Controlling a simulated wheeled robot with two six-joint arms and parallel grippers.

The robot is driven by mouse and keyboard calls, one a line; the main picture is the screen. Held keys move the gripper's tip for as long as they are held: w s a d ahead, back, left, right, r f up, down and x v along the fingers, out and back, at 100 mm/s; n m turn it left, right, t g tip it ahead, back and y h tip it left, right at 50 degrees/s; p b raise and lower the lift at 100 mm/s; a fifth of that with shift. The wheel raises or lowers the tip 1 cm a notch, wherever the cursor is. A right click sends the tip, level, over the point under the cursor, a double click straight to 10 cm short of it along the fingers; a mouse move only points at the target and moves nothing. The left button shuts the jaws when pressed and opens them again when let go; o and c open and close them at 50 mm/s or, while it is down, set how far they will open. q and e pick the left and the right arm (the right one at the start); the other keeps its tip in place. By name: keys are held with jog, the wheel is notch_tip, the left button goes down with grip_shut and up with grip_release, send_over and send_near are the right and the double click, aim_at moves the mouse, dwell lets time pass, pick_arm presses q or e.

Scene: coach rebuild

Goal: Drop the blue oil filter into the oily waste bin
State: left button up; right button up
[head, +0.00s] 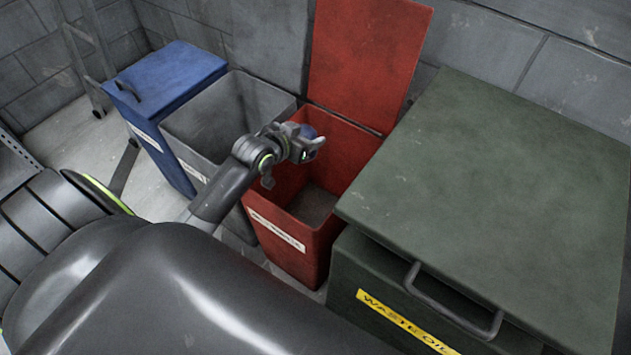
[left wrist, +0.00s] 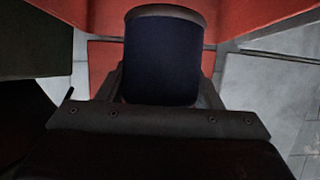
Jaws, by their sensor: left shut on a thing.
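The blue oil filter (left wrist: 163,58) fills the middle of the left wrist view, dark blue with a pale rim at its end. In the head view a small blue part of the filter (head: 307,131) shows at my left gripper (head: 314,147). My left gripper is shut on the filter and holds it over the opening of the red bin (head: 290,262), near its back left side. The red bin's lid (head: 368,60) stands open against the wall. Its front label is too small to read. My right gripper is not in view.
An open grey bin (head: 190,127) stands left of the red one, and a closed blue bin (head: 170,75) beyond it. A large green container (head: 500,190) marked waste oil, lid closed, stands close on the right. A grey wall is behind.

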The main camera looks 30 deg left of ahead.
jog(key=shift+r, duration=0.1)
pick_arm(q)
jog(key=o, duration=1.3)
jog(key=shift+s, duration=0.1)
jog(key=shift+s+r, duration=0.15)
jog(key=shift+s, duration=0.05)
jog(key=p+v, duration=0.4)
jog(key=v, duration=1.2)
jog(key=shift+s+r, duration=0.2)
jog(key=shift+s, duration=0.15)
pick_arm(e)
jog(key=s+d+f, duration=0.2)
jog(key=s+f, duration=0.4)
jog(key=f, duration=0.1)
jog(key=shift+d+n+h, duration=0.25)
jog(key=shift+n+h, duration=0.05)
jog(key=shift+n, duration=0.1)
pick_arm(q)
jog(key=shift+a, duration=0.1)
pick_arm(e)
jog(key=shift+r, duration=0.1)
